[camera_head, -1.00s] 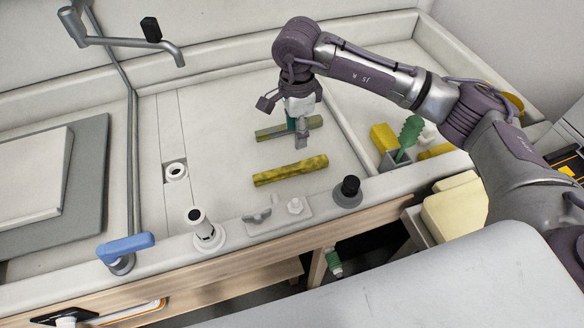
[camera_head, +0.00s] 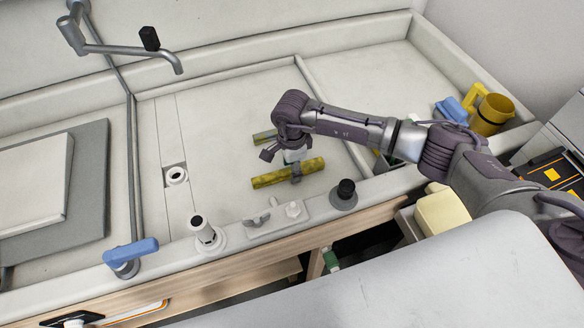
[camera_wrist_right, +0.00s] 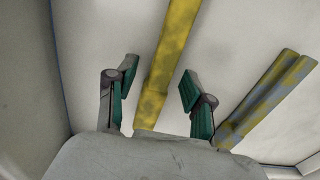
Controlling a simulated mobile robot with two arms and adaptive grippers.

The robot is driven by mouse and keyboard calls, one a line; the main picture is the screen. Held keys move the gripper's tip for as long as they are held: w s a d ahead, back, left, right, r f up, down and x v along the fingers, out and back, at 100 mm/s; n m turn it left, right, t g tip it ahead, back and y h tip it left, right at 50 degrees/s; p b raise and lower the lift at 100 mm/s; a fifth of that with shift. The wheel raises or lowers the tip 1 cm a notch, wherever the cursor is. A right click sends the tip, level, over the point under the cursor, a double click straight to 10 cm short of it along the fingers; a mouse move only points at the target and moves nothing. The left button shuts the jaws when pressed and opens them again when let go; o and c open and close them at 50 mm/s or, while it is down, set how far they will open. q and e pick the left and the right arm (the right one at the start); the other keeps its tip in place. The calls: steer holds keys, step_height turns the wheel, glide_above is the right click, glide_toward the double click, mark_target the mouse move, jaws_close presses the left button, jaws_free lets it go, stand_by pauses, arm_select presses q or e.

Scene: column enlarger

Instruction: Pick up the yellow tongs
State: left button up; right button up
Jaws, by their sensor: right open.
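The yellow tongs (camera_head: 268,179), a long mottled yellow bar, lie flat on the pale worktop in the head view. My right gripper (camera_head: 296,168) is over their middle, pointing down, and hides part of them. In the right wrist view the yellow tongs (camera_wrist_right: 168,55) run between the two green-padded fingers of my right gripper (camera_wrist_right: 158,78). The fingers are apart, with a gap on each side of the tongs. Whether the fingertips reach down beside the tongs is hard to tell. My left gripper is not in view.
A duller yellow-green pair of bars (camera_head: 264,138) lies behind, also in the wrist view (camera_wrist_right: 262,102). A black knob (camera_head: 346,189) and white fittings (camera_head: 293,210) stand along the front ledge. A yellow mug (camera_head: 491,115) is at the right. Worktop left of the tongs is clear.

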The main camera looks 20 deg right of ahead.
steer(key=shift+f, duration=0.5)
steer(key=shift+c, duration=0.3)
jaws_close()
steer(key=shift+r, duration=0.15)
